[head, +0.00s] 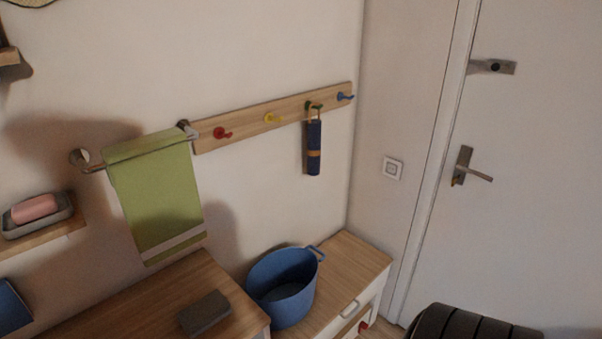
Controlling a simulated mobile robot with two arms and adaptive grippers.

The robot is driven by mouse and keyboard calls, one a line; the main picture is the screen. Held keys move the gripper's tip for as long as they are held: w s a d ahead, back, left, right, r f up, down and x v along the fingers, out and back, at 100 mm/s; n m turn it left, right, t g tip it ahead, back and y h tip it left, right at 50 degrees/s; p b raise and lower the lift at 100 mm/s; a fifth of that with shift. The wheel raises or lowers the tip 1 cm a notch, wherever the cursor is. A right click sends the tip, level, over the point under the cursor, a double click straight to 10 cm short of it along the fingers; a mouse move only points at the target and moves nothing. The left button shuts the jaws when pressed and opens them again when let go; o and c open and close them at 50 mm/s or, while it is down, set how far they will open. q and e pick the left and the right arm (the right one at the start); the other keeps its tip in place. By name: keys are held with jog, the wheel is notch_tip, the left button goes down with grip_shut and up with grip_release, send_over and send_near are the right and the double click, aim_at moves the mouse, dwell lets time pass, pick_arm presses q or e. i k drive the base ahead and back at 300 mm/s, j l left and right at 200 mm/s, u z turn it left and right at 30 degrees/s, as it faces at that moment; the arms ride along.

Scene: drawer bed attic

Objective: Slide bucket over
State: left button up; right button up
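A blue bucket (281,301) stands upright on a low wooden-topped cabinet (357,262). It is near the cabinet's left end, close to the wall and beside the higher wooden surface. A blue handle loop (317,252) sticks out at its upper right rim. The bucket looks empty, though its bottom is only partly visible. Neither of my grippers shows in the head view.
A grey block (204,313) lies on the higher wooden surface (150,308) left of the bucket. The cabinet top right of the bucket is clear. A green towel (158,194) and hook rail (283,114) are above. A dark ribbed object (461,323) is lower right.

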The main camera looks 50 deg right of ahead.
aim_at(282, 283)
jog(key=z, duration=1.45)
